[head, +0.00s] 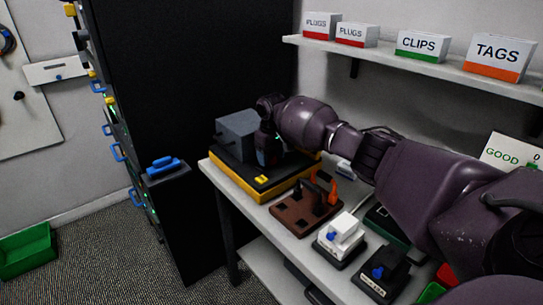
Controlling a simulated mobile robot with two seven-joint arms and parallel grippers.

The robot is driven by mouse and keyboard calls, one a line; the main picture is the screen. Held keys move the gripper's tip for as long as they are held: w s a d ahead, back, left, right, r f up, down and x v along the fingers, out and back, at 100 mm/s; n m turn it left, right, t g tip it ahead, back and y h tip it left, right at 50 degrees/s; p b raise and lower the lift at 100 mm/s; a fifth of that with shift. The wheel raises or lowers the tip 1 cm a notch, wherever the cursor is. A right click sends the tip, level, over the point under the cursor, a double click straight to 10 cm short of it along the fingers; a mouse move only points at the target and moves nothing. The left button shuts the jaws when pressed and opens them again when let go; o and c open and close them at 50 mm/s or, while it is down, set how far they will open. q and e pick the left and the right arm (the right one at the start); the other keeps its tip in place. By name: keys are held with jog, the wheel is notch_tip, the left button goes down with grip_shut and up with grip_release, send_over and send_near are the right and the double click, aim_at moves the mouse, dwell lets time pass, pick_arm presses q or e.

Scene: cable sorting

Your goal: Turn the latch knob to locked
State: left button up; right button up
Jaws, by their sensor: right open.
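My right arm reaches in from the right. My right gripper (268,156) is open, at the right side of a grey box (237,133) on a black and yellow base (249,184). Whether it touches the box is unclear. No part is plainly readable as the latch knob; the gripper and arm cover part of the grey box. Small blue parts show on a white fixture (345,232) and on a black labelled block (383,270) nearer the front. The label is too small to read. My left gripper is out of view.
A brown fixture (303,208) with an orange part stands between the yellow base and white fixture. A black rack (190,80) with blue handles is at left. A shelf (400,58) with labelled boxes hangs above the bench. A green bin (27,250) is on the floor.

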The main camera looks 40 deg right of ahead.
aim_at(272, 154)
notch_tip(272, 154, up, 9)
jog(key=shift+r+p, duration=0.15)
jog(key=shift+p, duration=0.55)
jog(key=shift+r, duration=0.6)
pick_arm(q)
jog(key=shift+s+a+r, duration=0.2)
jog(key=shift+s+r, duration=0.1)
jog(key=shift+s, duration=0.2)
pick_arm(e)
jog(key=shift+r, duration=0.15)
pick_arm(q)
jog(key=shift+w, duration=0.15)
